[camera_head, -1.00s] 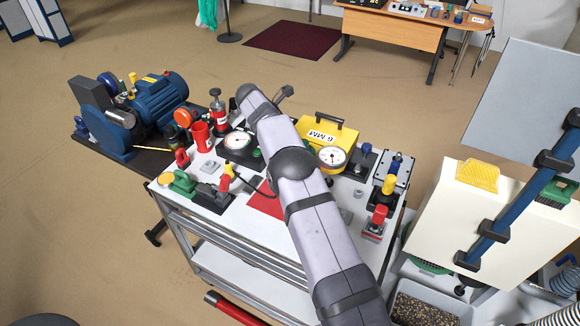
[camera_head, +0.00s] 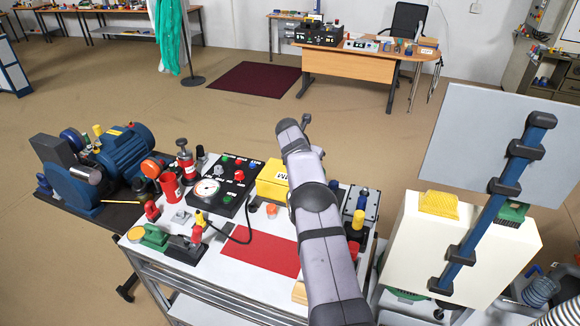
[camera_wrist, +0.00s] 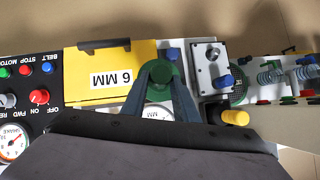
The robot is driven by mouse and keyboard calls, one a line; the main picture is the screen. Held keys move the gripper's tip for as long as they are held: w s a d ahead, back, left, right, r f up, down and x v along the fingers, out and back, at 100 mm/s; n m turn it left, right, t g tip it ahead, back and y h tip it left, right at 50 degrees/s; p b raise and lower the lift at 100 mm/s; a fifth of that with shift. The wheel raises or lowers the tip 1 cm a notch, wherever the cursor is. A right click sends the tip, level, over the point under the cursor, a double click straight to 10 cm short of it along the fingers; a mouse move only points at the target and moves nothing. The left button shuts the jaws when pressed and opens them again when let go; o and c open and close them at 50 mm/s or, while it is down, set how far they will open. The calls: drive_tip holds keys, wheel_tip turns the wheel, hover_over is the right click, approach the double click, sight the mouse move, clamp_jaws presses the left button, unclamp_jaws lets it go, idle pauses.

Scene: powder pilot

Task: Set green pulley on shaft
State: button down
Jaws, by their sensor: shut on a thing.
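In the wrist view my gripper (camera_wrist: 160,85) is shut on the green pulley (camera_wrist: 160,78), a dark green round piece between its two dark fingers. The pulley is held over the gap just right of the yellow 6 MM case, above a dial gauge. A grey plate (camera_wrist: 203,72) right of the gripper carries a small metal round piece (camera_wrist: 212,53), which may be the shaft; I cannot tell for sure. In the head view my arm covers the gripper and pulley, and the grey plate (camera_head: 371,205) shows partly to the arm's right.
The yellow 6 MM case (camera_wrist: 112,80) and a black control box (camera_wrist: 30,85) lie left of the gripper. A blue knob (camera_wrist: 222,82) and yellow knob (camera_wrist: 235,117) stand at the right. The red mat (camera_head: 262,250) on the white cart is clear. A blue motor (camera_head: 125,150) stands left.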

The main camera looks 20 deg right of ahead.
drive_tip(key=s+d+n+p, duration=0.1)
drive_tip(key=s+d, duration=0.2)
drive_tip(key=d, duration=0.6)
drive_tip(key=s+d+n+t+p, duration=0.1)
drive_tip(key=s+d, duration=0.3)
drive_tip(key=d, duration=0.6)
drive_tip(key=shift+s+d+f+n+y+p, duration=0.15)
drive_tip(key=shift+f+n+y+p, duration=0.25)
drive_tip(key=shift+p, duration=0.1)
wheel_tip(320, 180, down, 5)
drive_tip(key=b, duration=0.5)
drive_tip(key=shift+f+b, duration=1.45)
drive_tip(key=shift+f, duration=0.05)
idle(1.0)
drive_tip(key=c, duration=1.3)
unclamp_jaws()
drive_tip(key=shift+c, duration=1.4)
